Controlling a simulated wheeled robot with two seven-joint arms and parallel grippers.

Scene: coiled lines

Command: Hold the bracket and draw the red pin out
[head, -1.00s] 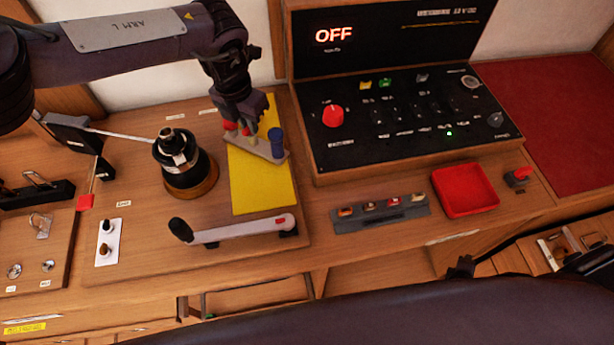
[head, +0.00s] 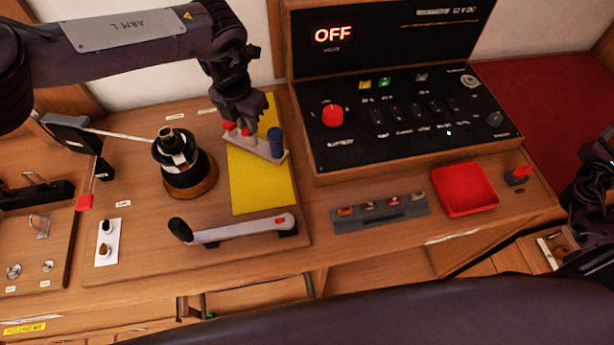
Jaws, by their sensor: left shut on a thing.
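The bracket (head: 262,151) is a pale plate on the yellow mat (head: 265,190), with a blue post (head: 276,141) at its right end and a paler post left of it. My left gripper (head: 238,127) comes down from above and is shut on the bracket's left part. Red shows at the fingers; I cannot tell which of it is the red pin and which is fingertip. The fingers hide part of the bracket. My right gripper (head: 598,150) is at the right edge, partly cut off, far from the bracket; its jaws are unclear.
A black control panel (head: 415,125) reading OFF stands behind right. A red tray (head: 465,190) and a grey fuse strip (head: 380,212) lie in front of it. A lever handle (head: 240,231) lies before the mat; a dark round winch (head: 185,168) stands left.

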